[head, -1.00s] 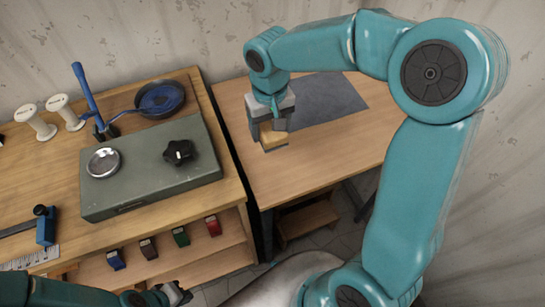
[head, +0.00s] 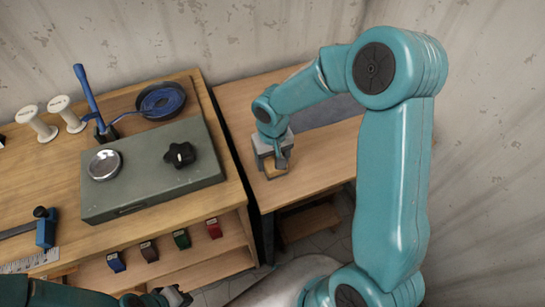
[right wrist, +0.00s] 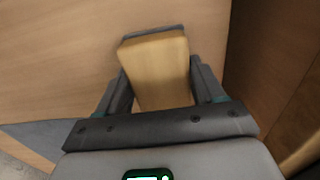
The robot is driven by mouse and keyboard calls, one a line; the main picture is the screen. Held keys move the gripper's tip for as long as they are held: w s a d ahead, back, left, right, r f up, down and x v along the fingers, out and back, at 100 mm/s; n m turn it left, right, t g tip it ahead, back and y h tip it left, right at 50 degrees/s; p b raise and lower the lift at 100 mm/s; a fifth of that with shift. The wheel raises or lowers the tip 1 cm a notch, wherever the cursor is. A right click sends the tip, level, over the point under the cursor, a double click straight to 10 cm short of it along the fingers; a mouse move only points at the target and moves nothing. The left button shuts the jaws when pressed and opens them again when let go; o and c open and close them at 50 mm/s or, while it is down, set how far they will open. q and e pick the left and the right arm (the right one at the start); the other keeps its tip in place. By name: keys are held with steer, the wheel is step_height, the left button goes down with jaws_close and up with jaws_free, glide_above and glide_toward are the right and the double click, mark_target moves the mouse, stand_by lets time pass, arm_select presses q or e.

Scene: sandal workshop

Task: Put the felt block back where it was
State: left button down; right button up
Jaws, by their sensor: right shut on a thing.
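The felt block (head: 276,173) is a pale wooden block with a thin dark grey layer along one edge. It also shows in the right wrist view (right wrist: 158,70), between the fingers. My right gripper (head: 274,165) is shut on it, over the front left part of the right-hand table (head: 320,170). I cannot tell whether the block touches the tabletop. My left gripper (head: 180,297) is at the bottom edge of the head view, below the shelf, far from the block. Its fingers are too small and cut off to read.
A grey mat (head: 333,111) lies at the back of the right-hand table, partly behind my right arm. A narrow gap separates the tables.

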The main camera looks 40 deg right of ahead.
mark_target(273, 158)
steer(key=shift+a+f, duration=0.1)
steer(key=o, duration=1.1)
steer(key=shift+r, duration=0.3)
step_height(273, 158, up, 12)
steer(key=shift+p, duration=0.3)
steer(key=shift+f, duration=0.1)
